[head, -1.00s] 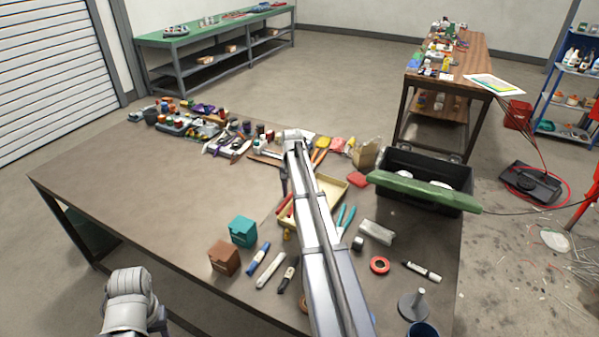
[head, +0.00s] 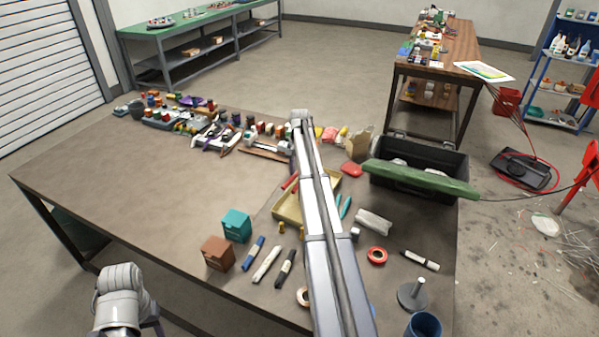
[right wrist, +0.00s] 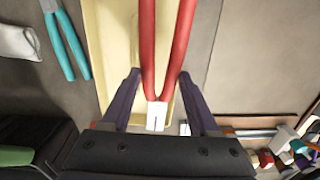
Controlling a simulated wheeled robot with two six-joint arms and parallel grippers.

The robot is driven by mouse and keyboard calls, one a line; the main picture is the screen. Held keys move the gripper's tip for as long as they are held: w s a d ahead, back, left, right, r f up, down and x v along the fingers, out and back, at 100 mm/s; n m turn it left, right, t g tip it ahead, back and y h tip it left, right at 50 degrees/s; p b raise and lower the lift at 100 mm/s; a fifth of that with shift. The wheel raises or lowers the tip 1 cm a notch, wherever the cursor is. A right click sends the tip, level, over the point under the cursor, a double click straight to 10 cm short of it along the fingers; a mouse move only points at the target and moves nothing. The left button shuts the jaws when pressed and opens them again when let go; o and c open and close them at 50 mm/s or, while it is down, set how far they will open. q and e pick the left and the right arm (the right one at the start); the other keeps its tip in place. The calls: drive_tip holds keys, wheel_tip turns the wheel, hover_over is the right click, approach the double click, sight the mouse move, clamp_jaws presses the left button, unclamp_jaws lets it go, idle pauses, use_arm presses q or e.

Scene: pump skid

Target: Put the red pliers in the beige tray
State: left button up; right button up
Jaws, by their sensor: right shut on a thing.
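The red pliers (right wrist: 147,45) are between the fingers of my right gripper (right wrist: 158,80), which is shut on them near their pale metal head. Their red handles spread away from the gripper, one over the tray and one across its rim. In the head view a bit of red handle (head: 290,181) shows at the tray's left side. The beige tray (head: 289,209) lies on the brown table, partly covered by my right arm; it also shows in the right wrist view (right wrist: 108,45). I cannot tell the pliers' height above it.
Teal-handled pliers (head: 345,207) lie right of the tray. A teal box (head: 237,225), a brown box (head: 218,252) and markers are in front. A black toolbox (head: 415,190) with a green lid stands right. Clutter lines the back; the table's left is clear.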

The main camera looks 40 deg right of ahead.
drive_tip(key=shift+f+b, duration=1.7)
drive_tip(key=shift+f, duration=0.4)
drive_tip(key=o, duration=1.3)
drive_tip(key=shift+c, duration=0.2)
drive_tip(key=shift+r, duration=0.2)
wheel_tip(320, 180, up, 8)
drive_tip(key=p, duration=0.8)
drive_tip(key=shift+f, duration=0.2)
drive_tip(key=shift+a, duration=0.15)
